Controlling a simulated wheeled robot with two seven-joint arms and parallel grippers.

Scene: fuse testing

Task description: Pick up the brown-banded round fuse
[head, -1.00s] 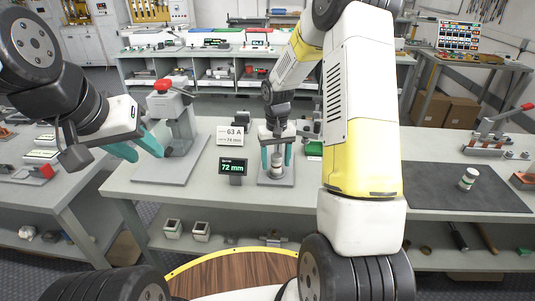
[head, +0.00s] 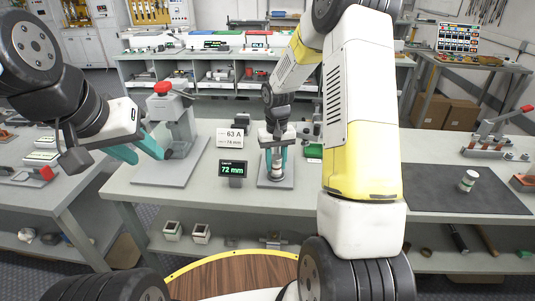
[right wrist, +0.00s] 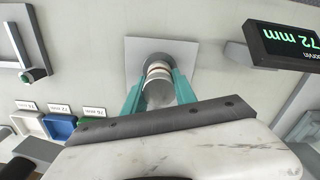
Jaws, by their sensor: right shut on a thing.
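The round fuse (head: 277,168) stands upright on a small grey base plate (head: 264,182) on the middle table. In the right wrist view the fuse (right wrist: 159,88) is pale with metal ends and a brownish band. My right gripper (head: 277,157) is over it from above, its teal fingers shut on the fuse's sides. In the right wrist view the fingers (right wrist: 159,80) press it from both sides. The fuse seems to be still at the plate. My left gripper (head: 139,148) is open and empty, near the red-topped press (head: 179,120) at left.
A display reading 72 mm (head: 233,170) and a 63 A card (head: 233,137) stand left of the plate. Another round fuse with a greenish band (head: 467,180) is on the dark mat (head: 430,190) at right. Small coloured trays (right wrist: 60,126) show in the right wrist view.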

